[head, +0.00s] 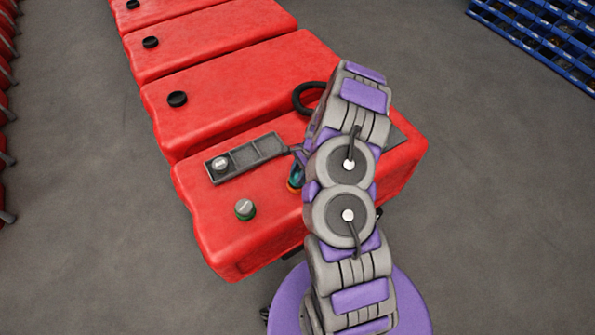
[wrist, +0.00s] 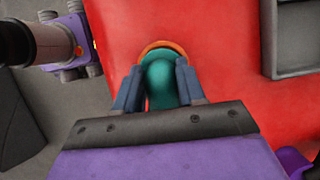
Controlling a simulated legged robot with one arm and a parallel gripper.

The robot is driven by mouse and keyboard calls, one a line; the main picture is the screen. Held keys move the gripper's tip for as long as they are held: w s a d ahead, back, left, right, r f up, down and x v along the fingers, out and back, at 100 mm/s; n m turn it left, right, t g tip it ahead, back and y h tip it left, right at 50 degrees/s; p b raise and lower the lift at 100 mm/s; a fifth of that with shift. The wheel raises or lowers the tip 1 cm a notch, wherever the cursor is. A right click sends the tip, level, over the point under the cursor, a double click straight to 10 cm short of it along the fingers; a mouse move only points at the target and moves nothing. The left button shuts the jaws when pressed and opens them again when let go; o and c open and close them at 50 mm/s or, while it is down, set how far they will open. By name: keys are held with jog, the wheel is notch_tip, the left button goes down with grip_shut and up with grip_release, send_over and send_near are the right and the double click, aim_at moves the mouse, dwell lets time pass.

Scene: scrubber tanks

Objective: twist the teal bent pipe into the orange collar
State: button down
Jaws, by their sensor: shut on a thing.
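The teal bent pipe (wrist: 160,82) shows in the wrist view between the two fingers of my gripper (wrist: 157,88), which is shut on it. The orange collar (wrist: 163,46) shows as an arc just beyond the pipe, on the red tank top. The pipe overlaps the collar in this view; how deep it sits in it is hidden. In the head view only a small bit of the teal pipe (head: 296,175) and of the orange collar (head: 293,188) shows, left of my arm, which hides most of my gripper.
The red tank (head: 225,225) carries a grey tray (head: 262,152) with a round grey piece (head: 220,163) in it, and a grey cap with a green base (head: 245,209). A black ring (head: 306,97) lies behind. More red tanks stand beyond; blue pallets (head: 545,35) are at upper right.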

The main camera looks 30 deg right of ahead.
jog(key=shift+m+p, duration=0.3)
jog(key=shift+s+r+m+t+p, duration=0.1)
jog(key=shift+m+t+p, duration=0.5)
jog(key=shift+m+p, duration=0.9)
jog(key=shift+m+t+p, duration=0.3)
jog(key=shift+m+p, duration=0.1)
jog(key=shift+p, duration=0.35)
jog(key=shift+m, duration=0.4)
jog(key=shift+m+h+p, duration=0.3)
jog(key=shift+p, duration=0.1)
jog(key=shift+m+t, duration=0.3)
jog(key=shift+m, duration=0.1)
jog(key=shift+s, duration=0.1)
jog(key=shift+a+m+p, duration=0.15)
jog(key=shift+m+p, duration=0.25)
jog(key=shift+m, duration=0.3)
